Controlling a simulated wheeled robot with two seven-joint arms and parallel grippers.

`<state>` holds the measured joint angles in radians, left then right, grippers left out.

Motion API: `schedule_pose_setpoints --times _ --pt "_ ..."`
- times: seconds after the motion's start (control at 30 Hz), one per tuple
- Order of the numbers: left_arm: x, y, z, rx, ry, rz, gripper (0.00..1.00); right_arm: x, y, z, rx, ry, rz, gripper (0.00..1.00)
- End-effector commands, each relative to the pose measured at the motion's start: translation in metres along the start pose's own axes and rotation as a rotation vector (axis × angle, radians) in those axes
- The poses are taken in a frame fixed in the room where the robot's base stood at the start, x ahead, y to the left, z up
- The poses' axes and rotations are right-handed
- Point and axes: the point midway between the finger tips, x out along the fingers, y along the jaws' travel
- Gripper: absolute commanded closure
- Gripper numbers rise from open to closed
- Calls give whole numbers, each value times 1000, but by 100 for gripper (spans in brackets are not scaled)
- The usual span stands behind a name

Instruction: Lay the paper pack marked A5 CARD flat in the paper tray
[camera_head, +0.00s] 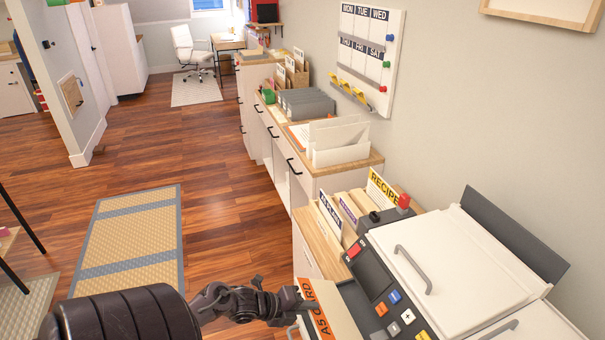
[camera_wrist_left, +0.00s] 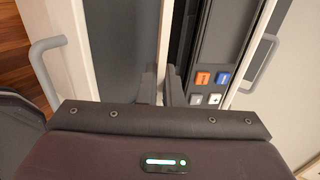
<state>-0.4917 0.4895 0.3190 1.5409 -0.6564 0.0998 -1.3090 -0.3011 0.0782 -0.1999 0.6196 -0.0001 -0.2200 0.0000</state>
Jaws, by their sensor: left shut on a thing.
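The paper pack marked A5 CARD (camera_head: 340,312), pale with an orange label strip, shows at the bottom of the head view, left of the copier's control panel. My left gripper (camera_head: 298,299) is shut on its left edge. In the left wrist view my fingers (camera_wrist_left: 163,88) close on a thin pale edge, and the pack looks nearly edge-on. My right gripper is not in view.
The copier's dark panel (camera_head: 372,272) with coloured buttons is close right of the pack, beside its white lid (camera_head: 455,262). Folders marked RECIPE (camera_head: 384,190) and other files stand behind on the cabinets. The wooden floor to the left is open, with a yellow mat (camera_head: 130,237).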

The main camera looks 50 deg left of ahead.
Motion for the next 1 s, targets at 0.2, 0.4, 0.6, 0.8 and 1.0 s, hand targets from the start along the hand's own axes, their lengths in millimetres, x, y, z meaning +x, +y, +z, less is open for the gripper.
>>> schedule_pose_setpoints --times 0.2,0.4,0.6,0.8,1.0 --pt "23 12 1 1 -1 -2 100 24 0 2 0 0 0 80" --pt "42 20 0 1 -1 -2 100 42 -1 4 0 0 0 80" --pt "61 18 0 1 0 -2 100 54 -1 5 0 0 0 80" --pt "81 17 0 -1 -1 -2 100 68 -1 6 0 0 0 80" --pt "98 10 0 4 1 0 100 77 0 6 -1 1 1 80"
